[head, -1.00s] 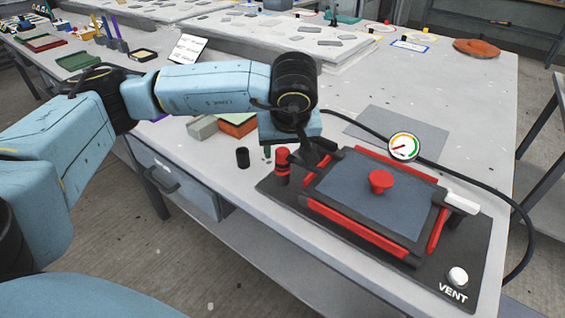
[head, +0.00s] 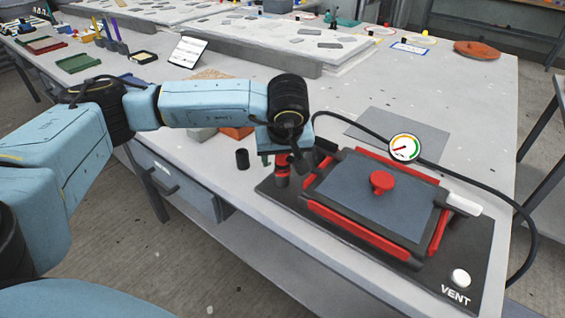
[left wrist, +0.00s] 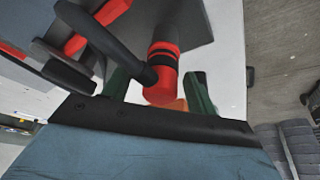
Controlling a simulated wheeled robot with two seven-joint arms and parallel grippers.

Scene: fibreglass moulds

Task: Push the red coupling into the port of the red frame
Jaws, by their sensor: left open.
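The red coupling (head: 282,181), with black bands, stands upright at the left corner of the dark base plate, beside the red frame (head: 357,234). In the left wrist view the coupling (left wrist: 161,76) shows between two green fingers, with a black hose-like piece meeting its near end. The port cannot be made out clearly. My right gripper is not in view.
A blue-grey panel with a red knob (head: 382,181) lies inside the frame. A gauge (head: 404,148), a white handle (head: 463,204) and a vent button (head: 460,278) are near it. A black cup (head: 242,159) and an orange block (head: 237,133) stand to the left. A black hose (head: 525,236) runs along the right.

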